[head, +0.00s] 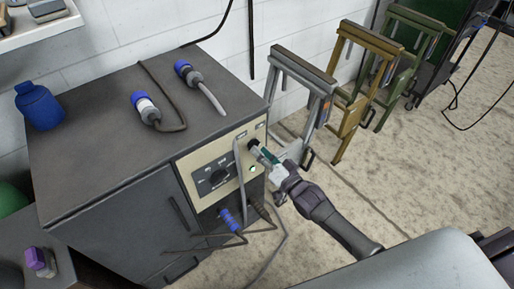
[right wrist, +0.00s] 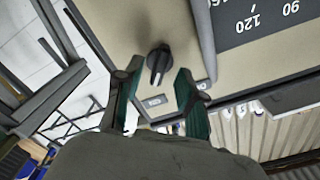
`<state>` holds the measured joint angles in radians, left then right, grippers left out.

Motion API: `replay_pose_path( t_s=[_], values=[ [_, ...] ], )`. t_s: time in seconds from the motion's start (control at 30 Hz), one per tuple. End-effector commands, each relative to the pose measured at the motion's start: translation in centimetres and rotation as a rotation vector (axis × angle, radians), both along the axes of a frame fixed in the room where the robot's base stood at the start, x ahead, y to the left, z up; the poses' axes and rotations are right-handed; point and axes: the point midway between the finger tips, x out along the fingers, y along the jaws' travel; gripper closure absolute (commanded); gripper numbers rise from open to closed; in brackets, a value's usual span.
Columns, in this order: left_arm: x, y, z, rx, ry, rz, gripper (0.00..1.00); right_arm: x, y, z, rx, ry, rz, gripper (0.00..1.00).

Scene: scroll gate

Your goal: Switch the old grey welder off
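The old grey welder (head: 110,110) is a dark grey cabinet with a beige front panel (head: 188,168). A small black rotary knob (head: 253,144) sits at the panel's upper right. In the right wrist view the knob (right wrist: 158,62) has its pointer bar roughly upright in the picture, with small labels nearby too small to read surely. A small green light (head: 252,168) shows lower on the panel. My right gripper (head: 264,156) is at the knob. In the wrist view the gripper (right wrist: 160,80) is open, one finger each side of the knob, with gaps. My left gripper is not in view.
A larger dial (head: 217,178) and a grey cable (head: 240,185) are left of my right gripper. Blue-ended plugs (head: 146,107) and a blue bottle (head: 39,106) stand on the cabinet top. Metal stands (head: 300,90) are close on the right.

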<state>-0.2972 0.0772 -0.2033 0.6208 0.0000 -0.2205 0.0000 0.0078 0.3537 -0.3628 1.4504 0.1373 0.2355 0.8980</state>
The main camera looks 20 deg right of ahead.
Motion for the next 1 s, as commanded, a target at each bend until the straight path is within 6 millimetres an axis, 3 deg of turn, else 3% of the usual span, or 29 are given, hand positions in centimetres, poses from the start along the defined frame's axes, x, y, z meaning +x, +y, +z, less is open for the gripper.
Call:
replay_pose_path(
  t_s=[0.2, 0.53, 0.57, 0.8, 1.0],
  values=[
    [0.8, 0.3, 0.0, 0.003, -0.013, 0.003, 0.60, 2.2, 0.8, 0.0, 0.000, 0.001, -0.001, 0.61],
    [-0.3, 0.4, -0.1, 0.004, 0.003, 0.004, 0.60, 2.5, 0.9, -0.1, 0.000, 0.001, 0.000, 0.61],
    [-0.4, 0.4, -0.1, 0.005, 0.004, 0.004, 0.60, 2.5, 0.9, -0.1, 0.000, 0.001, 0.000, 0.62],
    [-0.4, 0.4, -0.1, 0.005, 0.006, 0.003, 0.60, 2.5, 0.9, -0.1, -0.001, 0.001, 0.000, 1.00],
    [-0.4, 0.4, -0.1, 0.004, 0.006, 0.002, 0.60, 2.5, 0.9, -0.1, -0.002, 0.001, 0.000, 1.00]
  ],
)
